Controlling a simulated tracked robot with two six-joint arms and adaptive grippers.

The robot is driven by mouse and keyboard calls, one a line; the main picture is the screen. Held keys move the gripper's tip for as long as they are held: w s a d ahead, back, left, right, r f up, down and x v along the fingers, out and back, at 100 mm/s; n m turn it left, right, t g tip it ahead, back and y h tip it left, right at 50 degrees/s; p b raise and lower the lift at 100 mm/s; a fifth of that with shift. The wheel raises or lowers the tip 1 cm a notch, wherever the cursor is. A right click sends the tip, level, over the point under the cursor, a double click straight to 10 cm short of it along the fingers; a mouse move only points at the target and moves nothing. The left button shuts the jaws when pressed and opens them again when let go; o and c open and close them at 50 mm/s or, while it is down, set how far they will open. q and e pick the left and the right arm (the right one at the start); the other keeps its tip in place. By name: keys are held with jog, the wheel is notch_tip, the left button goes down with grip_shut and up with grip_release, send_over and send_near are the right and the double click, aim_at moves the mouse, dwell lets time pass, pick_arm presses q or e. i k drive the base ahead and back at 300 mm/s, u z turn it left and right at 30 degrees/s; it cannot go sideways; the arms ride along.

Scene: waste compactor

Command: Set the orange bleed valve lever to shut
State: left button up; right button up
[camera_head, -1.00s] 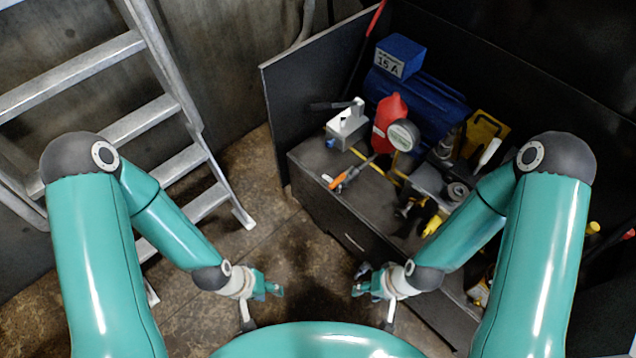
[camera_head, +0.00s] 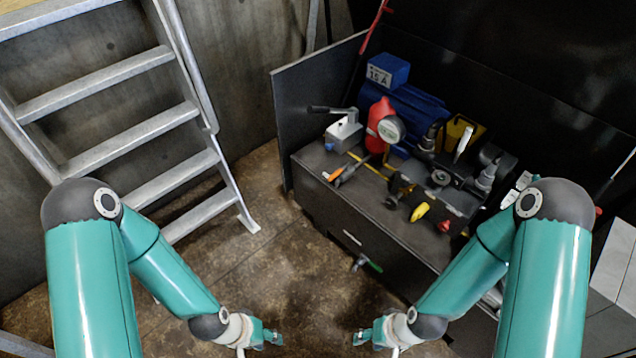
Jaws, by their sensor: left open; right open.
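A small orange piece (camera_head: 337,172) with a dark handle-like part lies or sits at the left front of the dark bench top. It is the only clearly orange part I see; I cannot tell whether it is the bleed valve lever or a loose tool, nor its setting. My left gripper (camera_head: 273,338) is open and empty, low in the picture, left of the cabinet. My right gripper (camera_head: 361,338) is open and empty, low in front of the cabinet. Both are well apart from the bench-top parts.
The dark cabinet (camera_head: 325,211) carries a blue motor (camera_head: 419,110), a red part with a gauge (camera_head: 390,130), a grey lever box (camera_head: 344,132), a yellow handle (camera_head: 419,212) and a red knob (camera_head: 444,226). A green handle (camera_head: 374,267) is low on its front. A ladder (camera_head: 135,130) stands left. Floor between is clear.

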aim_at(337, 172)
jog(key=z, duration=0.2)
jog(key=i, duration=0.85)
jog(key=u, duration=0.2)
jog(key=k, duration=0.9)
jog(key=z, duration=0.1)
jog(key=i, duration=0.95)
jog(key=z, duration=0.65)
